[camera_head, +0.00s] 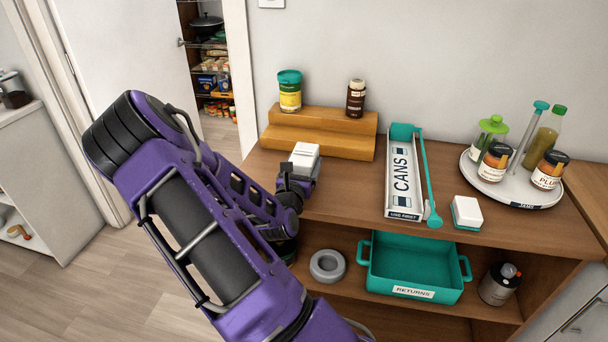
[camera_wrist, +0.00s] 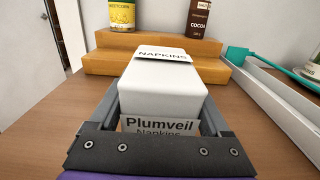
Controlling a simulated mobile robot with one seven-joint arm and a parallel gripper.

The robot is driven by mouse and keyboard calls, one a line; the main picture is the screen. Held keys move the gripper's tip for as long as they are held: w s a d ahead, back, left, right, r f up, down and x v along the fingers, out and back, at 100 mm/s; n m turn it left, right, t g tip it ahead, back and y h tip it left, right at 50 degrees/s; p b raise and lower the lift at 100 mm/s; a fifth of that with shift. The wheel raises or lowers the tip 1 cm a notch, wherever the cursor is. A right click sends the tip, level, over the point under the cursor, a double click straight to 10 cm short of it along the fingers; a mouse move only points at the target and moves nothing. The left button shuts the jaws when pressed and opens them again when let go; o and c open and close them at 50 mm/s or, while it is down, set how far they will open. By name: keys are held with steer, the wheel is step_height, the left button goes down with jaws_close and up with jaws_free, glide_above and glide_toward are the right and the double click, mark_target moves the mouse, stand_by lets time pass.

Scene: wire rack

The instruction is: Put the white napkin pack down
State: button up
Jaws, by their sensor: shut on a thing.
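The white napkin pack (camera_head: 305,158) is a small white block, held at the left end of the wooden counter, in front of the stepped wooden riser. In the wrist view the napkin pack (camera_wrist: 164,85) shows "NAPKINS" on top and "Plumveil Napkins" on its near end. My gripper (camera_head: 298,177) is shut on the pack, with one finger along each side; the gripper (camera_wrist: 160,110) also shows in the wrist view. I cannot tell whether the pack's underside touches the counter.
The riser (camera_head: 325,132) bears a yellow can (camera_head: 289,92) and a cocoa jar (camera_head: 356,98). A CANS tray (camera_head: 403,212) lies to the right, then a white-and-teal box (camera_head: 467,211) and a turntable (camera_head: 512,188) with jars. A RETURNS bin (camera_head: 414,272) sits on the shelf below.

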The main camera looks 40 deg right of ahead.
steer(key=shift+f, duration=1.65)
steer(key=shift+f, duration=0.15)
steer(key=o, duration=1.2)
steer(key=shift+o, duration=0.2)
